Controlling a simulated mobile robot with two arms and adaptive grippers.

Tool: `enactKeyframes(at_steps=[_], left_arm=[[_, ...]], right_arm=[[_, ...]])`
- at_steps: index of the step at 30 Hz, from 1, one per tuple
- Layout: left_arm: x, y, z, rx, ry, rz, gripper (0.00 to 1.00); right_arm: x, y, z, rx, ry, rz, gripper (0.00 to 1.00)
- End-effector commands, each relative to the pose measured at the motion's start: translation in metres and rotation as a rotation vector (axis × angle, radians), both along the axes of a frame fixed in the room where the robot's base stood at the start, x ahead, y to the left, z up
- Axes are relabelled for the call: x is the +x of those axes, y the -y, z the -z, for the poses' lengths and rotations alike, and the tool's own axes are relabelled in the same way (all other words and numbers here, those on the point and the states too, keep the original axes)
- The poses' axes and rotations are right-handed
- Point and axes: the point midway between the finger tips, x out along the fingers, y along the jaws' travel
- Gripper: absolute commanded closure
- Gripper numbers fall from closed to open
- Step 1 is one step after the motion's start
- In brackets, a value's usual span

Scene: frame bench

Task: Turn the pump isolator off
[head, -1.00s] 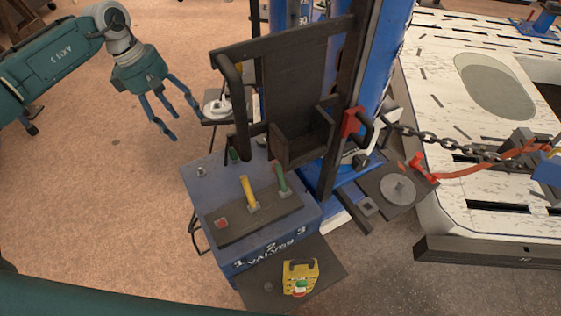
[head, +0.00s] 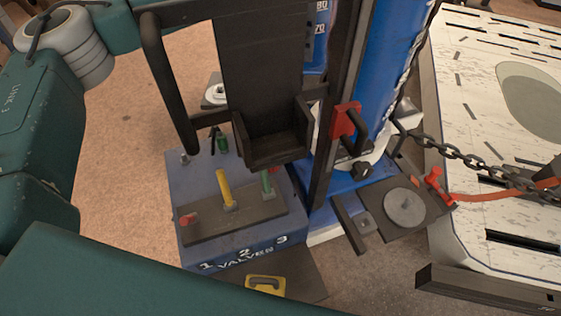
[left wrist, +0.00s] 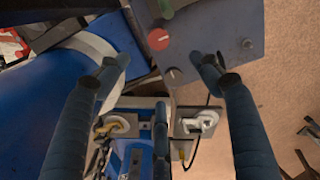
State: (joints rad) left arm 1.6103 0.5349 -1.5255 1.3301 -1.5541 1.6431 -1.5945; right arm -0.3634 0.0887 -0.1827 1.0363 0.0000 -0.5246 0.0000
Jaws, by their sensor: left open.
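No label for the pump isolator is readable in these views, so I cannot tell for certain which control it is. A white rotary handle (left wrist: 202,122) on a grey plate is in the lower middle of the left wrist view. A pale rotary fitting on a dark plate (head: 215,93) shows behind the valve box in the head view. My left gripper (left wrist: 162,72) is open and empty, its blue fingers spread before the valve box and plates. In the head view its fingers are hidden. My right gripper is not in view.
The blue valve box (head: 187,224) carries a yellow lever (head: 225,188), a green lever (head: 267,182) and a red knob (head: 188,218). A red knob (left wrist: 158,39) shows in the wrist view. A black upright frame (head: 262,60) and chain (head: 450,152) stand close by.

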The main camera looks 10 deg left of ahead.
Motion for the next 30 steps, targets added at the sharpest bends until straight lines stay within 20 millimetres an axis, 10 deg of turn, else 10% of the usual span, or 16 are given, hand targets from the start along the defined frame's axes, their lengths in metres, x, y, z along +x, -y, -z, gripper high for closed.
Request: enactKeyframes(at_steps=[15, 30], left_arm=[[0.000, 0.000, 0.129, -0.001, 0.000, -0.001, 0.35], [-0.001, 0.000, 0.187, -0.001, -0.004, -0.001, 0.35]], right_arm=[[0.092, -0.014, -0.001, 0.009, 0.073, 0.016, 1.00], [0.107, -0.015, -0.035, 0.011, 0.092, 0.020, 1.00]])
